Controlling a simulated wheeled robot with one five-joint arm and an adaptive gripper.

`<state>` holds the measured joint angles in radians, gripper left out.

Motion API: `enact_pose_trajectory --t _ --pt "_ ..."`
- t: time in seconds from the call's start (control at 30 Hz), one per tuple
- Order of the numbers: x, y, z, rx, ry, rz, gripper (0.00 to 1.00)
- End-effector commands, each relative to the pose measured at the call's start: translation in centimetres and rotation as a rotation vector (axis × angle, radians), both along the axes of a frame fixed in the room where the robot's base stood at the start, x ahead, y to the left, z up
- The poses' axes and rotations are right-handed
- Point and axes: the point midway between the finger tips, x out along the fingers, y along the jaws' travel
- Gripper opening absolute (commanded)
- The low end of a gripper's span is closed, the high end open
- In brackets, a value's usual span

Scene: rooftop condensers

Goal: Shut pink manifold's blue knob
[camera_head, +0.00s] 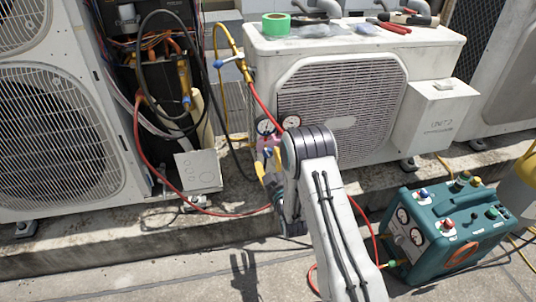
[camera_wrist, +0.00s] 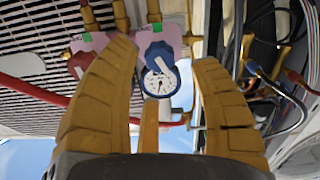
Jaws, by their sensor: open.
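The pink manifold (camera_wrist: 115,42) shows in the wrist view, with its blue knob (camera_wrist: 157,52) between my fingers and a white-faced gauge (camera_wrist: 160,82) just below the knob in the picture. A red knob (camera_wrist: 80,66) is at the manifold's left, partly behind my left finger. My gripper (camera_wrist: 162,58) is open, its yellow fingers on either side of the blue knob; I cannot tell whether they touch it. In the head view the pink manifold (camera_head: 269,143) hangs before the condenser, and my gripper (camera_head: 268,166) is close to it, partly hidden by my arm.
The UNIT 2 condenser (camera_head: 350,42) stands behind, with green tape (camera_head: 276,24) and tools on top. A red hose (camera_head: 152,172) loops at left. A teal machine (camera_head: 445,235) with gauges stands at right. An open-panel unit (camera_head: 160,80) is at left.

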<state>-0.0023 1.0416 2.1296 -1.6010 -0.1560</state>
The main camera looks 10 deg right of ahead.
Motion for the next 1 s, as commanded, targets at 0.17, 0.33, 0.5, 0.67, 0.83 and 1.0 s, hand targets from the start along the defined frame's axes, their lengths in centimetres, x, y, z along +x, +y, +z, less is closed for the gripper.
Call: enact_pose_trajectory --t 0.17,0.33,0.5,0.67,0.83,1.0 --pt "2.3 0.0 -0.1 0.001 -0.003 -0.001 0.56" --pt "3.8 0.0 -0.1 0.002 -0.002 0.000 0.56" --pt "4.5 0.0 0.0 0.002 -0.001 0.000 0.56" --pt "4.7 0.0 0.0 0.002 0.000 0.000 0.56" --pt "4.7 0.0 0.0 0.003 0.000 0.000 0.56" --pt "4.7 0.0 0.0 0.003 0.001 0.000 0.46"
